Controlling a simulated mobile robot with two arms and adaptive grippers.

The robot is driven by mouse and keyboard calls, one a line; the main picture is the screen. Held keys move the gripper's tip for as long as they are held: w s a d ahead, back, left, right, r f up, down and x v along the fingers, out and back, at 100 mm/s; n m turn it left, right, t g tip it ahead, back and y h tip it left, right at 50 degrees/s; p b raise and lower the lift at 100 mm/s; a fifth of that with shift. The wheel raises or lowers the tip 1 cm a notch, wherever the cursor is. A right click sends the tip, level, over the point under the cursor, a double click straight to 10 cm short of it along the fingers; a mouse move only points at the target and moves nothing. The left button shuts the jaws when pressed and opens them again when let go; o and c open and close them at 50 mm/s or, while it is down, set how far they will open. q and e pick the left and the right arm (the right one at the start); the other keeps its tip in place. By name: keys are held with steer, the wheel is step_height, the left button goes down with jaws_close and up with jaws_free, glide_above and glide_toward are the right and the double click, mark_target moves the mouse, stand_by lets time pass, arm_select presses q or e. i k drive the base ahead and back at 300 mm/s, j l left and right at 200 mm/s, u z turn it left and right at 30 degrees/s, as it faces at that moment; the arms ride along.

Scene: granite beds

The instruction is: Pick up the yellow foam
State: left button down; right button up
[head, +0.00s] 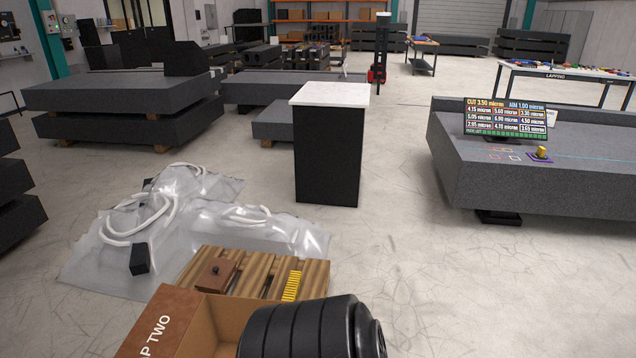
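A yellow ribbed strip (292,286) lies on the slatted wooden pallet (258,262) at the bottom centre. A second, small yellow piece (542,152) stands on a dark pad on top of the right granite bed (560,185). I cannot tell from its look which of the two is foam.
A cardboard box (210,325) and a black ribbed cylinder (310,330) are close in front. Clear plastic sheeting with white hoses (200,235) covers the left floor. A black pedestal with white top (328,150) stands mid-view. Floor before the right bed is clear.

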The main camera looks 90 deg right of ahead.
mark_target(292, 288)
steer(key=z, duration=2.65)
steer(key=i+l, duration=0.15)
steer(key=l, duration=0.2)
steer(key=i+l, duration=0.15)
steer(key=l, duration=0.2)
steer(key=i+l, duration=0.15)
steer(key=l, duration=0.25)
steer(key=i+l+z, duration=0.1)
steer(key=l, duration=0.25)
steer(key=i+l+z, duration=0.15)
steer(key=i, duration=0.5)
steer(key=i+l+z, duration=0.1)
steer(key=i+l, duration=0.15)
steer(key=i, duration=0.35)
steer(key=i+l+z, duration=0.15)
steer(key=i, duration=0.5)
steer(key=i+l+u, duration=0.1)
steer(key=i+u, duration=0.4)
steer(key=i+l+u, duration=0.45)
steer(key=i, duration=0.2)
steer(key=i+l+u, duration=0.5)
